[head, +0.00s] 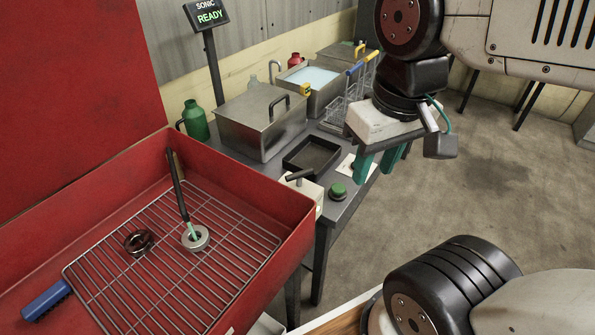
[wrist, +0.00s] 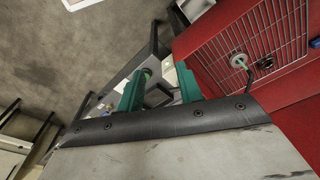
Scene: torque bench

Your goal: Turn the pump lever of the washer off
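The washer is a red open tub (head: 262,275) with a raised red lid (head: 75,100), at the left in the head view. A small pale box with a dark lever (head: 299,175) is at the tub's right-hand rim; the lever lies roughly level. My gripper (head: 379,164) hangs to the right of the lever, over the bench's edge and apart from it. Its teal fingers are spread and empty, also in the wrist view (wrist: 159,92). There the washer tub (wrist: 275,93) is at the right; I cannot make out the lever clearly.

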